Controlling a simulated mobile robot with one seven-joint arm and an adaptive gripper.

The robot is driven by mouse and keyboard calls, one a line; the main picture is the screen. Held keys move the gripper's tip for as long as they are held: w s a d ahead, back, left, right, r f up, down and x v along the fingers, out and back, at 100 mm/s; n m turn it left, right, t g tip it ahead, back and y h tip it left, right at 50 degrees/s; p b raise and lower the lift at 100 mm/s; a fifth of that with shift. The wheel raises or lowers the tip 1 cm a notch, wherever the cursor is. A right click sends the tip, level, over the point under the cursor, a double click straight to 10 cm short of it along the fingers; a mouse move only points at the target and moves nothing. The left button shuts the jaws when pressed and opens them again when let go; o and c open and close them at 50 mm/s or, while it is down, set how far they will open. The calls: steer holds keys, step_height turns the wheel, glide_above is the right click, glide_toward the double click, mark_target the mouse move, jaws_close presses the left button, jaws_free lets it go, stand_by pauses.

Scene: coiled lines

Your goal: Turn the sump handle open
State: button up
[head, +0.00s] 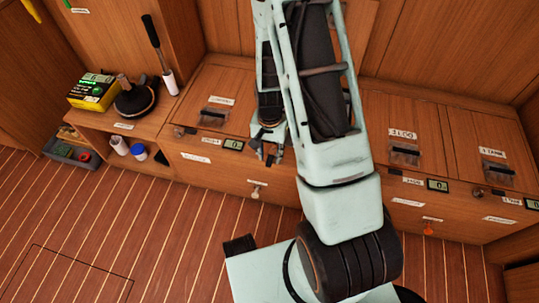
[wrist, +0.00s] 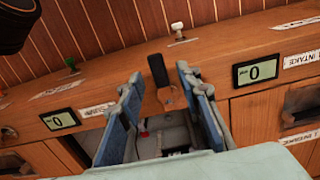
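A lever handle (wrist: 158,70) with a black grip and a copper-brown base shows in the wrist view, on the front edge of the wooden bench. A nearby label (wrist: 97,110), partly hidden by a finger, is hard to read; it may say SUMP. My gripper (wrist: 159,78) is open, with its two blue-padded fingers apart on either side of the handle. I see no clear contact. In the head view my gripper (head: 268,153) points down at the bench's front edge, and my arm hides the handle there.
Two displays reading 0 flank the gripper, left (wrist: 59,119) and right (wrist: 257,73). A grey recess (wrist: 175,140) with fittings lies between my fingers. The floor (head: 100,225) is clear.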

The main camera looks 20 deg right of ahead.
mark_target(270, 160)
step_height(270, 160, up, 11)
stand_by(0.4)
stand_by(0.4)
